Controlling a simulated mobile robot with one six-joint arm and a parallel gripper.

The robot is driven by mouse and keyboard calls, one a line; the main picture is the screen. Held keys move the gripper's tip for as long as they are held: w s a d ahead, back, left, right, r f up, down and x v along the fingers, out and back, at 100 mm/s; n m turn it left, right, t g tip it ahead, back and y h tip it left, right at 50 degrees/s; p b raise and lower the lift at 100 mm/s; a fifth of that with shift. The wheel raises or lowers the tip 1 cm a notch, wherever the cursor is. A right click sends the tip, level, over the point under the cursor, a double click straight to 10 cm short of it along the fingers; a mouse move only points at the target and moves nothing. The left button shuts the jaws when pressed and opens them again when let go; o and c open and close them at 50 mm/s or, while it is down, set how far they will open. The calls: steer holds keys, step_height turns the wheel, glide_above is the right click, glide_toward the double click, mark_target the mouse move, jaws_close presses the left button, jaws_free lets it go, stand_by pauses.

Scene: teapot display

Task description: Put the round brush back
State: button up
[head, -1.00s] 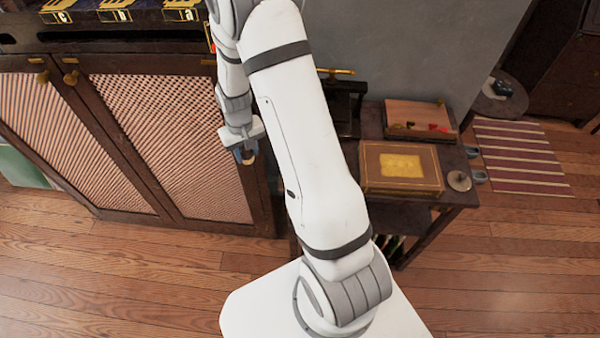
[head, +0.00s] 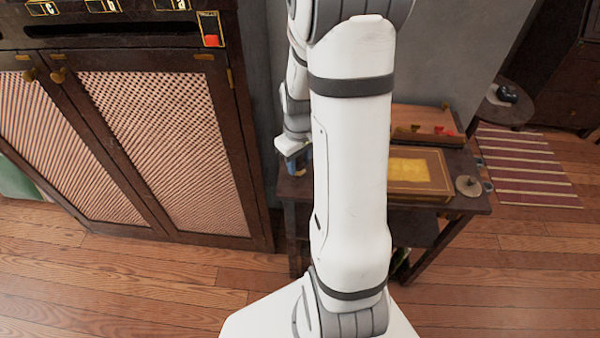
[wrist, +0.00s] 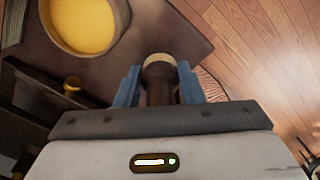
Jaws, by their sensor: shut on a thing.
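My gripper (wrist: 157,78) is shut on the round brush (wrist: 159,88), with one blue finger on each side. The brush shows as a dark brown, rounded handle with a pale cream end. In the head view my gripper (head: 297,165) is small and partly behind my arm, over the left end of the dark side table (head: 296,190). The brush is too small there to make out clearly. In the wrist view a round pot (wrist: 118,14) with yellow inside stands on a dark surface beyond the gripper, at the upper left.
A dark cabinet (head: 225,130) with lattice doors stands left of the gripper. On the side table are a gold-panelled box (head: 400,196), a round knobbed disc (head: 468,186) and a wooden tray (head: 425,118) with red pieces.

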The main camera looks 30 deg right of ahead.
mark_target(299, 172)
steer(key=shift+f, duration=2.05)
steer(key=shift+f, duration=0.1)
steer(key=o, duration=1.1)
steer(key=shift+f+b, duration=0.1)
steer(key=shift+b, duration=0.2)
steer(key=shift+o, duration=0.2)
